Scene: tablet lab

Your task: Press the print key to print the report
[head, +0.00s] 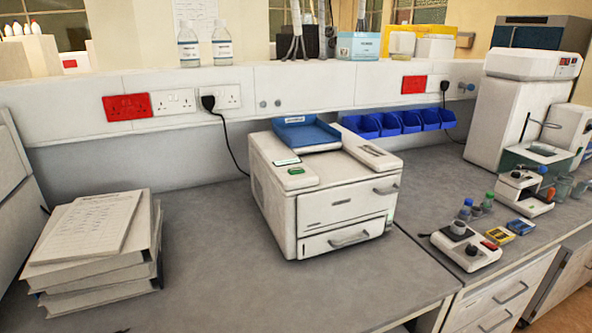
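A white printer (325,205) stands on the grey bench in the middle of the head view. A blue tray (306,134) sits on its top at the back. A small display (287,161) and a green key (296,171) are on the left part of its top; the key's label is too small to read. A small green patch shows low on its right side. The front has two drawer-like panels with handles. Neither of my grippers is in view.
A stack of binders with a paper sheet (88,228) lies to the left. Blue bins (410,121) are behind the printer. A small white device (466,250) and a microscope-like instrument (523,190) stand to the right. The bench in front of the printer is clear.

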